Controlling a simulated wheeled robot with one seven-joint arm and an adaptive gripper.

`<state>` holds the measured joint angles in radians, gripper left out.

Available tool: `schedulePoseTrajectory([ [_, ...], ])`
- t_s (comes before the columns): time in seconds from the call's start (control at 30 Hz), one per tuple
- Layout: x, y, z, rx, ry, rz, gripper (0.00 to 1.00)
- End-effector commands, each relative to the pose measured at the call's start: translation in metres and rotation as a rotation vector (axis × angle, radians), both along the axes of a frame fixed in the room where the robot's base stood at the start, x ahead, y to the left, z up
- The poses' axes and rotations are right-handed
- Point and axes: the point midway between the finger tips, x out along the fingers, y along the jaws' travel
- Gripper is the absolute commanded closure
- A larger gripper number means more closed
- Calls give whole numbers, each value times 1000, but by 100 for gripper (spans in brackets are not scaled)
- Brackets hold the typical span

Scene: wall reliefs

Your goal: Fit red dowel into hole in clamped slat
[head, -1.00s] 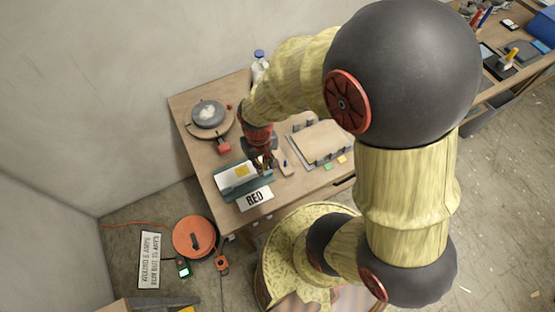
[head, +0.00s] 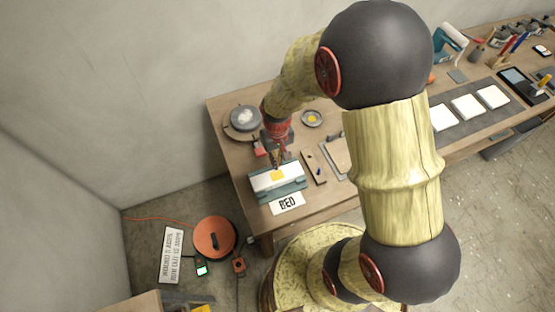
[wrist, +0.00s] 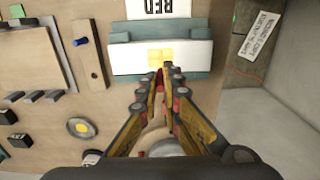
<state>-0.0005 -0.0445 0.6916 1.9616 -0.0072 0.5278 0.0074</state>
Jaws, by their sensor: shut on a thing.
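A white slat (head: 264,182) sits in a teal clamp (head: 281,194) near the table's front left corner; a yellow square (wrist: 160,57) shows on its face. The slat also shows in the wrist view (wrist: 125,58), with the clamp (wrist: 198,45) around it. My gripper (wrist: 166,73) is shut on a narrow red dowel (wrist: 159,81), at the slat's edge beside the yellow square. In the head view my gripper (head: 277,162) is just behind the clamp. The hole is not visible, and I cannot tell whether the dowel touches the slat.
A lettered card (head: 287,203) lies before the clamp. A wooden strip (wrist: 89,50) with a blue peg (wrist: 81,41) lies beside it. A round grey dish (head: 244,117) and a small yellow-centred dish (head: 312,118) stand behind. An orange cable reel (head: 214,238) lies on the floor.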

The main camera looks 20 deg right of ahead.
Motion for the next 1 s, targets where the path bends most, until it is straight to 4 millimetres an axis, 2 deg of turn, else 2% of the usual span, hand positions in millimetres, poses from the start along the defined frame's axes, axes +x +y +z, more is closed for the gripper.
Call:
schedulePoseTrajectory([
  [0.7, 0, 0, -53, 0, 0, 0, 100],
  [1.0, 0, 0, -58, 0, 0, 0, 100],
])
